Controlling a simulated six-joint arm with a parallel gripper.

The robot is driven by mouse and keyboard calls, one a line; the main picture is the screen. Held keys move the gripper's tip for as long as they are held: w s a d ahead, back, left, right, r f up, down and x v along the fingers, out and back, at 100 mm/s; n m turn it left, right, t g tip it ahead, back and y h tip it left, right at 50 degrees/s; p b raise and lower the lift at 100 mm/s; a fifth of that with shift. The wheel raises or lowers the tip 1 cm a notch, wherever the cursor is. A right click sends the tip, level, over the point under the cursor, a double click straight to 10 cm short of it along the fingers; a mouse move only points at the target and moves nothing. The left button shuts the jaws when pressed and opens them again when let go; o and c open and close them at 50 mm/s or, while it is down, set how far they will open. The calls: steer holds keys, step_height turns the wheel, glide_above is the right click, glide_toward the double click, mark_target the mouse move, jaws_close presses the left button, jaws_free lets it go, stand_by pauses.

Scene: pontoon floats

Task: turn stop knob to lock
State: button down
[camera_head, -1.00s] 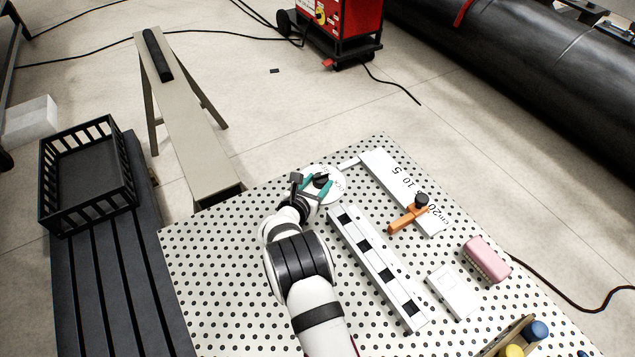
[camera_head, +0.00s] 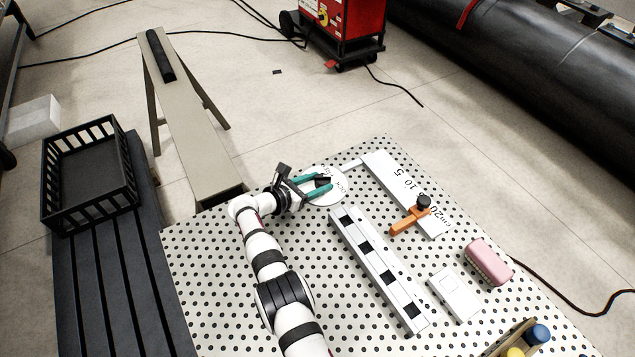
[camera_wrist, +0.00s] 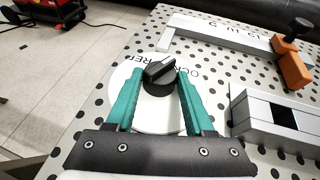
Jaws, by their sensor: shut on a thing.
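The stop knob (camera_wrist: 158,72) is black with a light pointer line. It stands on a round white dial plate (camera_wrist: 152,118) with printed letters, partly hidden, at the far edge of the perforated table. The knob also shows in the head view (camera_head: 323,181), partly covered. My gripper (camera_head: 326,184) has two teal fingers, one on each side of the knob, and is shut on it. In the wrist view the knob sits between the fingertips, and its pointer line slants toward the upper right.
A white L-shaped scale (camera_head: 398,185) carries an orange clamp (camera_head: 405,221) with a black knob. A slotted white rail (camera_head: 378,268) lies right of my arm. A pink block (camera_head: 487,262) and a white block (camera_head: 454,294) lie farther right. The table's left part is clear.

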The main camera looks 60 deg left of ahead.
steer(key=shift+c, duration=1.4)
jaws_free()
steer(key=v, duration=1.6)
steer(key=shift+f, duration=0.15)
steer(key=shift+w, duration=0.1)
